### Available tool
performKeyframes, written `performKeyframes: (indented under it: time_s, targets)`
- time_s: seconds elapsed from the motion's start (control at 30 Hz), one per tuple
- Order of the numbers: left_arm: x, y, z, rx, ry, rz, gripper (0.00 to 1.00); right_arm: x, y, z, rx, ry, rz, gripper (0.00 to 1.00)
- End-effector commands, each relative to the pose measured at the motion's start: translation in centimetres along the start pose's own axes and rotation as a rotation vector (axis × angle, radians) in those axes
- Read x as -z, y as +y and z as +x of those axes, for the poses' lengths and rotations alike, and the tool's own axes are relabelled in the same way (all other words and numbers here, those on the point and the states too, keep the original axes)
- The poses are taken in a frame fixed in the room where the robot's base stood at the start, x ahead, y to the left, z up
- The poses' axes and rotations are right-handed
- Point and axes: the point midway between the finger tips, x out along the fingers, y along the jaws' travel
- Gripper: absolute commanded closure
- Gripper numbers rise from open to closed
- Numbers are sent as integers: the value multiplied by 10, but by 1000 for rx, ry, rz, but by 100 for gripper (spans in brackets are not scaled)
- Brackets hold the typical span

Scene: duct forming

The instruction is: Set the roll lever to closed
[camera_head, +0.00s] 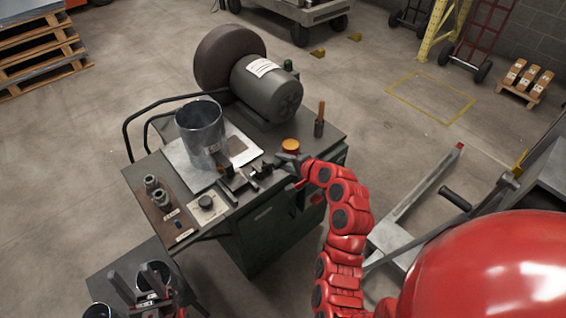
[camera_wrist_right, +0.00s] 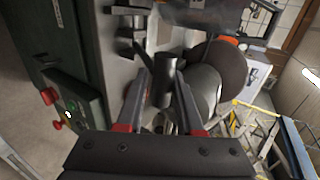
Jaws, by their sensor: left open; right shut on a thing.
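My right gripper (camera_head: 284,163) reaches in over the right side of the green machine bench, by a row of small dark fittings (camera_head: 240,181). In the right wrist view, the gripper (camera_wrist_right: 166,88) has its fingers on either side of a dark cylindrical handle (camera_wrist_right: 166,76), which seems to be the roll lever. It is shut on that handle. The fingers hide much of the lever in the head view, so its exact setting cannot be read. My left gripper (camera_head: 138,291) is open and empty at the lower left, away from the lever.
A grey metal cylinder (camera_head: 201,128) stands on the bench (camera_head: 262,215) beside the fittings. A large grey motor (camera_head: 268,92) with a dark wheel (camera_head: 222,58) is behind. Red buttons (camera_wrist_right: 48,96) sit on the bench's side. Floor beyond the bench is open.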

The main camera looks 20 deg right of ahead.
Motion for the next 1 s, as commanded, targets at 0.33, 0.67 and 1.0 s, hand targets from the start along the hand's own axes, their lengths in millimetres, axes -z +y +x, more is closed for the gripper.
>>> performKeyframes:
  time_s: [0.33,0.67,1.0]
  targets:
    - [0,0,-1,0,0,0,50,-2,4,2,-7,-7,3,61]
    - [0,0,0,0,0,0,50,-1,3,1,-6,-4,2,34]
    - [-1,0,-7,0,0,0,50,0,4,-17,-2,-1,4,34]
